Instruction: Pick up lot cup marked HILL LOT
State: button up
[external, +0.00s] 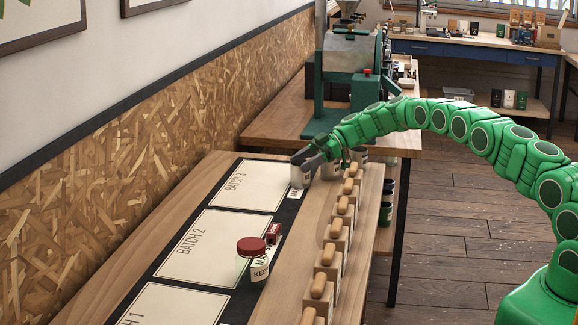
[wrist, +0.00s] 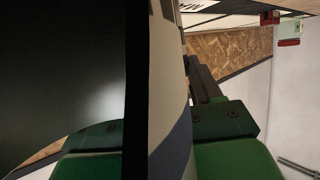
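My gripper (external: 309,162) is at the far end of the wood-topped table, with its grey fingers at a small pale cup (external: 299,177). No HILL LOT marking can be read on this cup. In the wrist view a pale curved surface (wrist: 170,110) and a large dark area fill the space between my finger bases. One finger (wrist: 203,80) shows right beside the pale surface, and the other is hidden. I cannot tell whether the fingers press on the cup. More pale cups (external: 330,169) stand just right of the gripper.
A red-lidded jar (external: 258,272) with a KEEP label and a small red object (external: 273,233) stand nearer on the table. A row of wooden-handled blocks (external: 336,232) lines the right edge. The BATCH 2 panel (external: 212,243) is bare. A green roaster (external: 345,80) stands behind.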

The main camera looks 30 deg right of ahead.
jog(key=c, duration=0.5)
